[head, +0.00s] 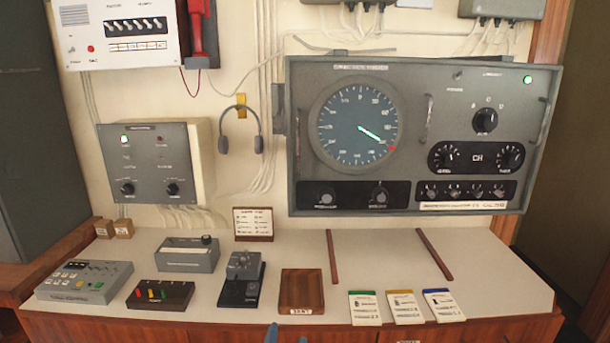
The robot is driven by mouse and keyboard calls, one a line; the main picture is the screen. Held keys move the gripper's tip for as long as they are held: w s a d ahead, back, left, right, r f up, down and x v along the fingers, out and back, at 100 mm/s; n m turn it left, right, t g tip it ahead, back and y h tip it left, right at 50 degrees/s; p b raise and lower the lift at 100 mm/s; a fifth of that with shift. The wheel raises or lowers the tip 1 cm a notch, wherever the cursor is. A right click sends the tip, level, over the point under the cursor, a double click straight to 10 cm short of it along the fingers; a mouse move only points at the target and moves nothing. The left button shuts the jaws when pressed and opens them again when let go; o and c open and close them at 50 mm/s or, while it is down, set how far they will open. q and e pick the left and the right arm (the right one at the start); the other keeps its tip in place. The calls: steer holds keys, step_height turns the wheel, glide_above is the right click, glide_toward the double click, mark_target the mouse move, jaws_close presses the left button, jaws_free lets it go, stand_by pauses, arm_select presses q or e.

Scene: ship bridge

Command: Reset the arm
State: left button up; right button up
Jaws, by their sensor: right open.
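My right gripper (287,338) shows only as two blue fingertips at the bottom edge of the head view. The tips are apart, with nothing seen between them. They are in front of the counter, just below the wooden tray (302,291) marked with a small label. The rest of this gripper and its arm are out of the picture. My left gripper is not in view.
The pale counter (385,260) holds a keypad console (84,281), a lever unit (241,279), a grey box (188,254), three cards (404,308) and two brown strips (434,255). A large dial panel (420,136) hangs behind. Bare counter shows between the strips.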

steer(key=s+d+f+n+g+y+p, duration=0.1)
steer(key=s+d+f+g, duration=0.25)
steer(key=f, duration=0.65)
steer(key=s+d+f+n+g+p, duration=0.1)
steer(key=s+d+f+g, duration=0.2)
steer(key=f, duration=0.6)
steer(key=s+d+f+n+g+y+p, duration=0.1)
steer(key=s+d+f+n+g, duration=0.2)
steer(key=f, duration=0.7)
steer(key=s+d+f+g, duration=0.2)
steer(key=s+f+g, duration=0.1)
steer(key=s, duration=0.6)
steer(key=s+d+f+m+g+y+p, duration=0.1)
steer(key=s+d+f+g, duration=0.1)
steer(key=s, duration=0.7)
steer(key=s+d+f+g+y+p, duration=0.1)
steer(key=s+f+g, duration=0.3)
steer(key=s, duration=0.5)
steer(key=shift+s+d+f+m, duration=0.2)
steer(key=shift+s+d+m, duration=0.2)
steer(key=shift+d, duration=0.45)
